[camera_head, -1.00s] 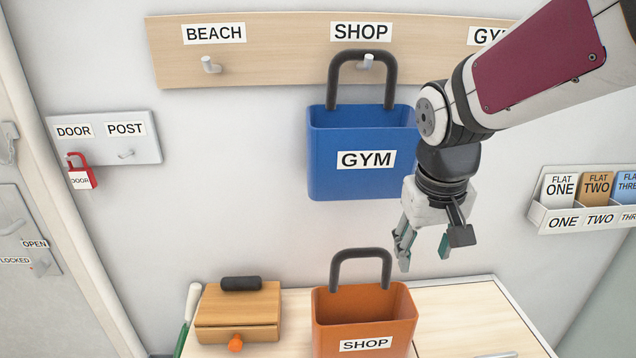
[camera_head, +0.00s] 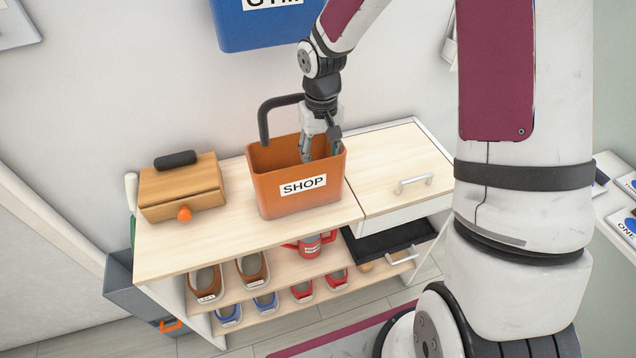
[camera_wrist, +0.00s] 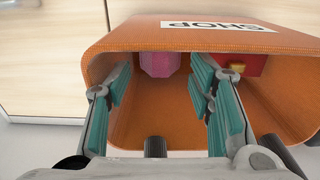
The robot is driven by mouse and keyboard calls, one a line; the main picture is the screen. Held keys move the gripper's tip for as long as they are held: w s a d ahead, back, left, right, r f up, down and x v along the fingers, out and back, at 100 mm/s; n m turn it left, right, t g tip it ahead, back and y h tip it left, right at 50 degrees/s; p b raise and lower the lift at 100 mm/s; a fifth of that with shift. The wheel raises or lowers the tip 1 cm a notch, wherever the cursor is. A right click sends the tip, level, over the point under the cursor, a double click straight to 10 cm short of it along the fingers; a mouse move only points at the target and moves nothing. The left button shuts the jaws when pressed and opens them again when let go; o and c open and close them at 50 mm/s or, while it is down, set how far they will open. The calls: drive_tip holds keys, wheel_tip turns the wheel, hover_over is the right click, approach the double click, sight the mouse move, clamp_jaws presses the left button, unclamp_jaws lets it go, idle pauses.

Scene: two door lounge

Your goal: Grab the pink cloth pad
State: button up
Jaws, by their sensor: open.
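A pink, faceted soft-looking thing (camera_wrist: 160,63), which looks like the pink cloth pad, lies inside the orange SHOP basket (camera_head: 268,190). The basket stands on the cabinet top, and its wall also shows in the wrist view (camera_wrist: 120,36). My gripper (camera_head: 320,154) points down into the basket's mouth. In the wrist view my gripper (camera_wrist: 160,88) is open, its teal fingers apart with the pink thing in line with the gap beyond them. Nothing is between the fingers. The pad is hidden by the basket wall in the head view.
A red thing (camera_wrist: 247,64) lies in the basket beside the pad. The basket's black handle (camera_head: 264,120) stands up left of my gripper. A wooden box with an orange knob (camera_head: 180,188) is at the left. The blue GYM basket (camera_head: 262,28) hangs above. The cabinet top (camera_head: 405,160) at right is clear.

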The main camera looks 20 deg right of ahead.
wheel_tip(320, 180, down, 9)
drive_tip(key=shift+s+r, duration=0.1)
drive_tip(key=shift+r, duration=0.1)
idle(0.3)
drive_tip(key=c, duration=1.1)
